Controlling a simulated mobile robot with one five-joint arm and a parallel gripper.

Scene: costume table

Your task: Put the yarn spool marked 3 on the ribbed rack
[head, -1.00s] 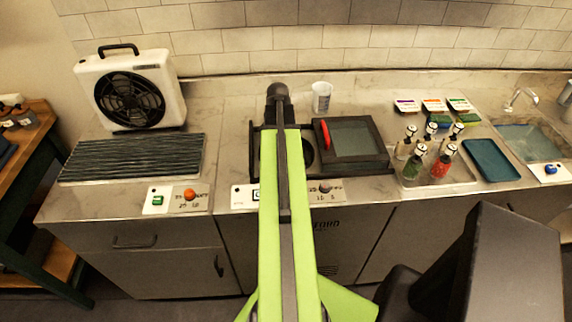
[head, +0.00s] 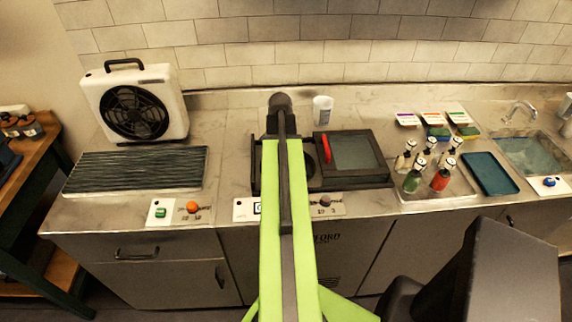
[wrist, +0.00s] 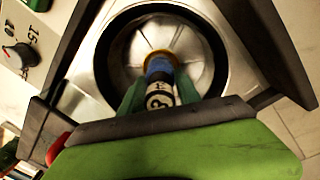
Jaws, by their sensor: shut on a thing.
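The ribbed rack (head: 138,171) is a dark, grooved slab on the left of the counter, in front of the fan. Nothing lies on it. In the wrist view a spool with blue yarn (wrist: 159,66) and an orange-yellow rim sits between the green fingers of my gripper (wrist: 160,88), which is shut on it. In the head view my arm hides the spool and the fingers.
A white fan (head: 135,102) stands behind the rack. A dark lid with red handle (head: 355,153) lies right of the basin. A white cup (head: 322,109), several bottles (head: 412,181) and a teal tray (head: 490,173) are farther right. Knob panels (head: 180,211) line the front edge.

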